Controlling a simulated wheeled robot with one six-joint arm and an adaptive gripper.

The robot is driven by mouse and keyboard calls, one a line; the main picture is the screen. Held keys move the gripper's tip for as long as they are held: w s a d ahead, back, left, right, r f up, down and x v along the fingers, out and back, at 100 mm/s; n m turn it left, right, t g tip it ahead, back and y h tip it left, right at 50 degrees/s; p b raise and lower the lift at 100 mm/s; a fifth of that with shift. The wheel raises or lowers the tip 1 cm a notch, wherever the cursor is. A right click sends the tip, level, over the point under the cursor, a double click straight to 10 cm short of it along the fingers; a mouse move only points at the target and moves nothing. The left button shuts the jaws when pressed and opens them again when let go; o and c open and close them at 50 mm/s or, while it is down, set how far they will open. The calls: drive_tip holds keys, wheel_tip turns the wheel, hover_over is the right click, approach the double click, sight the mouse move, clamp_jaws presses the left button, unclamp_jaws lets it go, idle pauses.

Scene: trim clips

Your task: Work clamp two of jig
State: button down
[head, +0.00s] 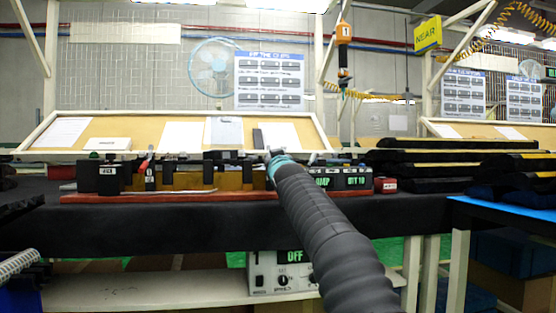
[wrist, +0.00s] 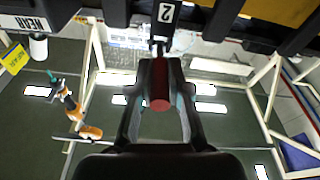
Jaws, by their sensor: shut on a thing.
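The jig (head: 140,197) is a long fixture on a reddish base on the dark bench, with black clamps and tan blocks along it. In the wrist view, clamp two's black body (wrist: 165,13) bears a white label "2". Its red-ended handle (wrist: 159,104) points toward the camera between the two dark fingers. My gripper (wrist: 160,70) is shut on this handle. In the head view, my gripper (head: 277,160) is at the middle of the jig and my arm hides clamp two. Another clamp, with a red-tipped lever (head: 145,164), stands at the left of the jig.
A green-lit display (head: 348,181) and a small red box (head: 386,186) sit right of my arm. Black trim parts (head: 440,160) are stacked at the far right. A control box reading "OFF" (head: 283,271) is below the bench top.

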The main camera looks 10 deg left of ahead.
idle(0.5)
drive_tip(key=c, duration=1.1)
unclamp_jaws()
drive_tip(key=shift+a, duration=0.15)
